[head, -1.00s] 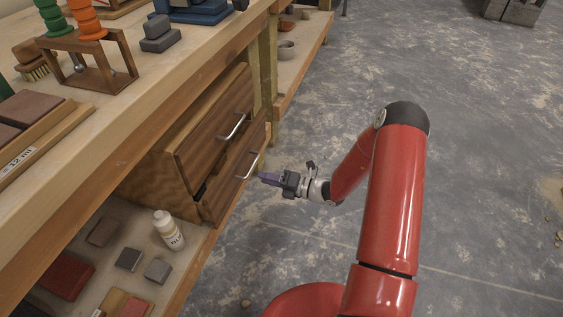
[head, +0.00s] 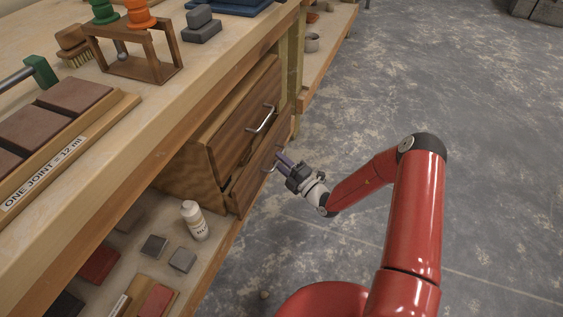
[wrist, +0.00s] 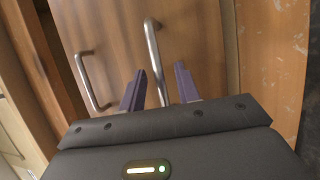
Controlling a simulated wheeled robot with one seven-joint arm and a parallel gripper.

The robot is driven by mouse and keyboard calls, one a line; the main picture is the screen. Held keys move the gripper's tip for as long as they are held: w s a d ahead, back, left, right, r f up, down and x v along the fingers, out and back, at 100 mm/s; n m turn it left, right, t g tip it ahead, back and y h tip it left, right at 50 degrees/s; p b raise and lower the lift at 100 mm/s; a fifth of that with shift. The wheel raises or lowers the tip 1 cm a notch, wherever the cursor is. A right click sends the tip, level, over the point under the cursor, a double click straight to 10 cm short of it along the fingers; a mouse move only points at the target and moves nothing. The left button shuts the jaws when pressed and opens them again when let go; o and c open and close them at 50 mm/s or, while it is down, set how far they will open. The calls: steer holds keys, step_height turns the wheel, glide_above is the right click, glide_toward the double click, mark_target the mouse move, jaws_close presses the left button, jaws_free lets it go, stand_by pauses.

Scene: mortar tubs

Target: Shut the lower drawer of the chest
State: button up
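The wooden chest (head: 186,178) stands on the shelf under the workbench. Its lower drawer (head: 246,188) stands out a little, with a dark gap behind its top edge. The upper drawer (head: 236,128) with its metal handle (head: 262,119) is above it. My gripper (head: 283,159) is at the lower drawer's handle (head: 268,160), in front of the drawer. In the wrist view the two purple fingers (wrist: 160,88) are apart, and a metal handle (wrist: 152,48) shows between them. Another handle (wrist: 86,82) shows to the left. I cannot tell whether the fingers touch the handle.
The bench top (head: 150,110) overhangs the chest. A wooden post (head: 297,75) stands just beyond the chest. The floor (head: 350,130) to the right is clear.

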mark_target(268, 158)
steer(key=shift+w, duration=0.1)
jaws_close()
steer(key=shift+a, duration=0.15)
steer(key=a, duration=0.2)
steer(key=w+a, duration=0.1)
steer(key=shift+w+a, duration=0.2)
steer(key=shift+a, duration=0.15)
jaws_free()
steer(key=shift+a, duration=0.15)
